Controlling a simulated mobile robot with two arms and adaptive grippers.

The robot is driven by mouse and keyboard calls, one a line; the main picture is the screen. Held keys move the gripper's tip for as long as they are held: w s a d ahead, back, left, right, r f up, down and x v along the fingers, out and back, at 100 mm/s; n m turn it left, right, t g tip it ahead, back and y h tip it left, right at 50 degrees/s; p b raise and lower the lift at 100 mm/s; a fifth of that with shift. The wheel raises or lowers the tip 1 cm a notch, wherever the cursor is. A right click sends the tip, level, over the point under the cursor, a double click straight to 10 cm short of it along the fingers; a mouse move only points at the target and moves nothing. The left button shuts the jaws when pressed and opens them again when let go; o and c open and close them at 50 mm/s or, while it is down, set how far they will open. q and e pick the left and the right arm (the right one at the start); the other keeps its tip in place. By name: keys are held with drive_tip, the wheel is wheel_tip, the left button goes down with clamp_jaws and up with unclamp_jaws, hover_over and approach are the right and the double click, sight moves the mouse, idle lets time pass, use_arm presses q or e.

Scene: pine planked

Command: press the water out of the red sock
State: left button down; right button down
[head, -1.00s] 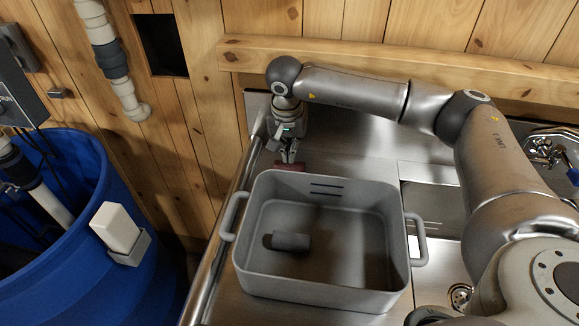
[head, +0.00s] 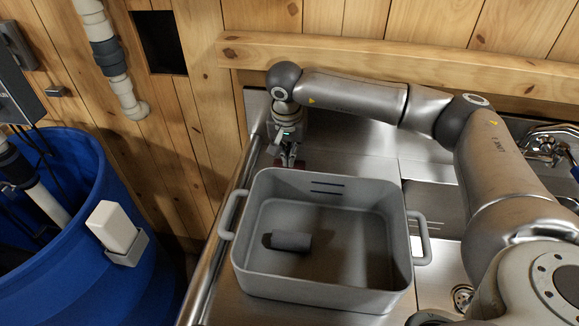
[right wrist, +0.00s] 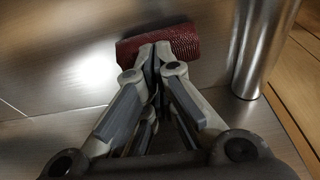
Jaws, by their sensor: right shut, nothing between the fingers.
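The red sock (right wrist: 183,41) is a ribbed, dark red roll lying on the steel counter. In the head view only a small part of the red sock (head: 301,164) shows behind the far rim of the grey tub. My right gripper (right wrist: 153,54) is shut and empty. Its fingertips are at the near side of the sock and overlap it in the wrist view; whether they press on it I cannot tell. In the head view my right gripper (head: 289,160) points down at the sock, beyond the tub. My left gripper is out of view.
The grey tub (head: 318,278), with two side handles, stands close in front of the sock and holds a grey roll (head: 287,241). A sink basin (head: 437,207) lies right; a blue barrel (head: 75,250) stands left.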

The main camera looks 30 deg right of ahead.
drive_tip(key=shift+s+f+b, duration=0.2)
drive_tip(key=shift+f+b, duration=0.1)
drive_tip(key=shift+b, duration=0.1)
idle(0.5)
drive_tip(key=shift+w+r, duration=0.1)
idle(0.5)
drive_tip(key=shift+b, duration=0.8)
idle(1.7)
drive_tip(key=shift+w+r+p, duration=0.15)
drive_tip(key=shift+r+p, duration=0.5)
drive_tip(key=shift+r, duration=0.3)
wheel_tip(320, 180, up, 6)
drive_tip(key=p, duration=0.3)
drive_tip(key=shift+r+p, duration=0.15)
drive_tip(key=shift+p, duration=0.2)
